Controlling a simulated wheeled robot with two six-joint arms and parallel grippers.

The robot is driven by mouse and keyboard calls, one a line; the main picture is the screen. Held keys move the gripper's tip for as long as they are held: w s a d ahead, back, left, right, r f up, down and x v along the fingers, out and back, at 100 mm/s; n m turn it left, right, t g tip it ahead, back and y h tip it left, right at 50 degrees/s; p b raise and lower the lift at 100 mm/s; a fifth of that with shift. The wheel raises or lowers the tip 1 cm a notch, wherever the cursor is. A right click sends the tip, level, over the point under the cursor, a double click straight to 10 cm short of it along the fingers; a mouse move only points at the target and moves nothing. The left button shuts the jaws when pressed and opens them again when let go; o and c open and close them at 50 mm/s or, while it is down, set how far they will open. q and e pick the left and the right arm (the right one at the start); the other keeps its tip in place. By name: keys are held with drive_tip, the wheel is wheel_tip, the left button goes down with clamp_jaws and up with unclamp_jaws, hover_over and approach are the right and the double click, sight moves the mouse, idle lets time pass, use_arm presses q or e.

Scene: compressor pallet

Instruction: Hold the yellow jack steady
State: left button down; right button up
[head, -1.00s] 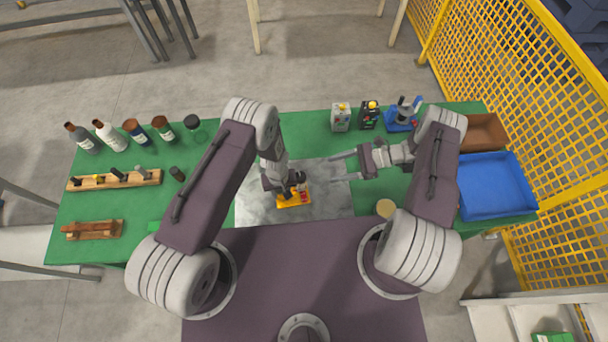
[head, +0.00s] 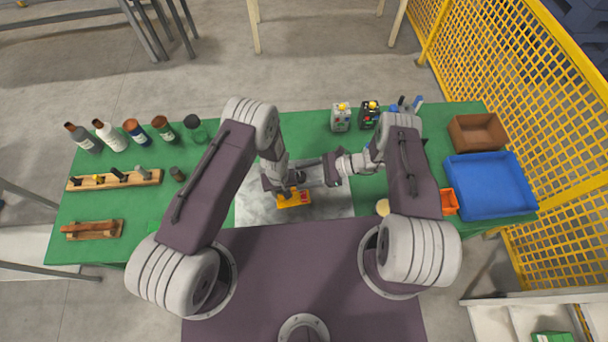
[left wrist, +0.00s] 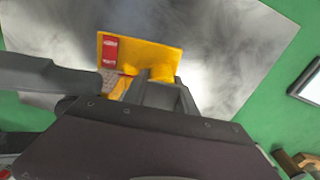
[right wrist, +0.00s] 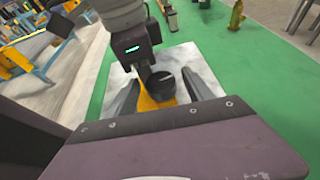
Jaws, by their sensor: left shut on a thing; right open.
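The yellow jack (head: 294,199) sits on the grey metal plate (head: 335,203) in the middle of the table. My left gripper (head: 284,190) is low over it and shut on it. The left wrist view shows the jack's yellow body (left wrist: 165,55) with a red part at one end; the fingers cover the rest. My right gripper (head: 310,170) is open to the right of and above the jack. In the right wrist view the jack's yellow part (right wrist: 155,102) and a black round top (right wrist: 161,85) appear between its open fingers; whether they touch is unclear.
Several bottles (head: 110,135) and wooden racks (head: 95,229) are at the left. Small devices (head: 341,117) stand at the back edge.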

clamp_jaws()
drive_tip(key=shift+t, duration=0.3)
drive_tip(key=m+t, duration=0.4)
drive_tip(key=shift+s+a+r+h, duration=0.1)
drive_tip(key=shift+s+h, duration=0.15)
drive_tip(key=shift+h, duration=0.15)
drive_tip(key=shift+m+t+h, duration=0.5)
drive_tip(key=shift+m+t, duration=0.5)
drive_tip(key=shift+s+t, duration=0.1)
drive_tip(key=shift+t, duration=0.2)
